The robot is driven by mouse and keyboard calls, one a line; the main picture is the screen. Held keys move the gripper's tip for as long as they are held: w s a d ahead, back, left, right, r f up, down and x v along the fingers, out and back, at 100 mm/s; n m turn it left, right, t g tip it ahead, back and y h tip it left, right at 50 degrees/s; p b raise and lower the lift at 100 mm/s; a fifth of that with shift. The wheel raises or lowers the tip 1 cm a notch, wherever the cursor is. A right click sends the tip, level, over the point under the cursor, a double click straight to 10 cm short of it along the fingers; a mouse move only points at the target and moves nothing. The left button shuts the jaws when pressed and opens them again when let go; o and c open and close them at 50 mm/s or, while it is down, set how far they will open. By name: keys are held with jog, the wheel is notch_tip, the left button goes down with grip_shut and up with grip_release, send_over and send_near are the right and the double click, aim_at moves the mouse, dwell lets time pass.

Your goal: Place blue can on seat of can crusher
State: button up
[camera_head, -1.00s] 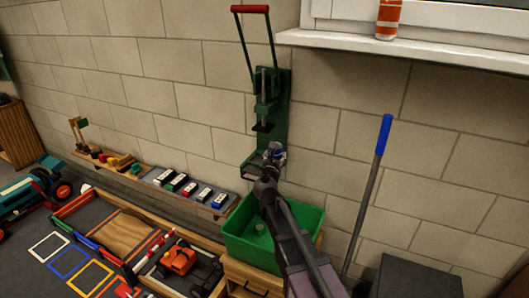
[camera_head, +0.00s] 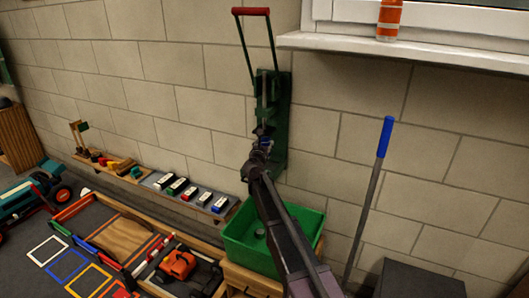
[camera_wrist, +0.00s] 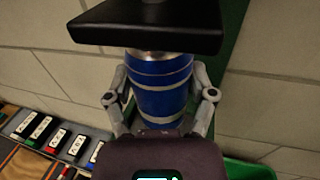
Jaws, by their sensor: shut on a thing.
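The blue can (camera_wrist: 163,88) has pale bands and a silver top and stands upright in my gripper (camera_wrist: 160,97), one finger on each side. In the head view my gripper (camera_head: 262,148) is in front of the can crusher's green back plate (camera_head: 281,120). The crusher is on the wall, with its red handle (camera_head: 250,11) raised. In the wrist view a dark press plate (camera_wrist: 150,22) overlaps the can's top edge; I cannot tell if they touch. The seat is hidden behind my gripper and arm, so contact under the can cannot be seen.
A green bin (camera_head: 250,240) stands below the crusher on a wooden stand. A windowsill (camera_head: 420,53) with an orange can (camera_head: 389,18) is at upper right. A blue-handled rod (camera_head: 385,137) leans at the right.

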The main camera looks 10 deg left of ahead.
jog(key=shift+d+f+b, duration=0.1)
jog(key=shift+f+b, duration=1.7)
jog(key=shift+f, duration=0.15)
jog(key=o, duration=0.7)
jog(key=shift+r, duration=0.2)
jog(key=s, duration=0.8)
jog(key=s+a, duration=0.1)
jog(key=s, duration=0.3)
jog(key=shift+a, duration=0.1)
